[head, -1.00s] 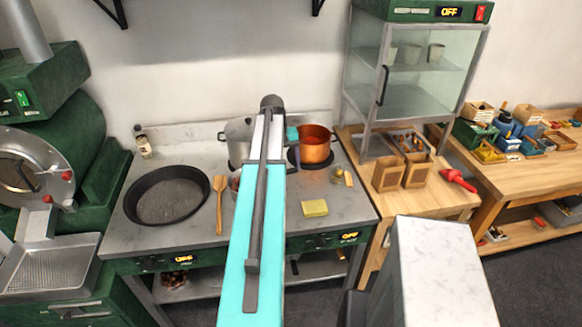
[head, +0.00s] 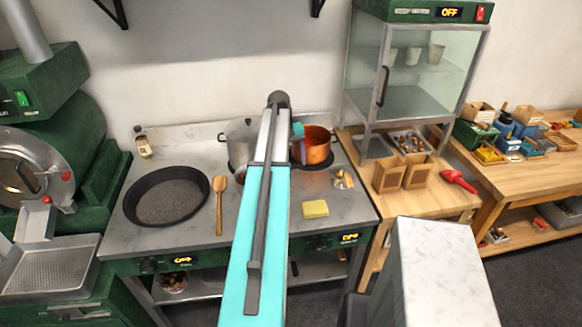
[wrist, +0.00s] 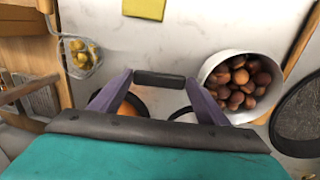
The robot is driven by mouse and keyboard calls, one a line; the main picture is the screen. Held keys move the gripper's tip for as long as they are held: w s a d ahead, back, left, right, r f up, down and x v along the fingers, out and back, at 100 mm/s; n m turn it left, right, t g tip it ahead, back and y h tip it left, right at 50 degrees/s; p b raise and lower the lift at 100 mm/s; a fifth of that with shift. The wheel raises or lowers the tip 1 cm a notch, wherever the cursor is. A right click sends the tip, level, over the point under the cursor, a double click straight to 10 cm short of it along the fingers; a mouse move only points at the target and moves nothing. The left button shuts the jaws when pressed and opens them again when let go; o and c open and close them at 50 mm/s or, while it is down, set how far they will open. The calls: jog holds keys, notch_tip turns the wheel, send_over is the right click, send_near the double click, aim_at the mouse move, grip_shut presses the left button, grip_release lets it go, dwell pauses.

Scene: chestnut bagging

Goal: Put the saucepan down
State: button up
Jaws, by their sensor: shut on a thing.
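The copper saucepan (head: 316,153) is at the back right of the steel cooktop, over a dark round burner (head: 342,160). I cannot tell whether its base touches the burner. My gripper has its tip at the saucepan's left side in the head view, partly hidden by my arm. In the wrist view, my gripper (wrist: 160,79) has its purple fingers closed around a dark bar that looks like the saucepan's handle. A strip of copper (wrist: 129,107) shows between the fingers; the rest is hidden.
A steel pot (head: 238,137) stands close left of the saucepan. A white bowl of chestnuts (wrist: 207,72), a wooden spoon (head: 219,205), a wide black pan (head: 170,198) and a yellow sponge (head: 315,208) are on the cooktop.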

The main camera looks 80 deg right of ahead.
jog(key=shift+d, duration=0.4)
jog(key=shift+a+f+b, duration=0.1)
jog(key=shift+f+b, duration=0.95)
jog(key=shift+f, duration=0.75)
jog(key=shift+s, duration=0.1)
jog(key=o, duration=1.2)
jog(key=shift+r, duration=0.15)
notch_tip(320, 180, up, 12)
jog(key=w+b, duration=0.1)
jog(key=b, duration=0.2)
jog(key=shift+w+a, duration=0.3)
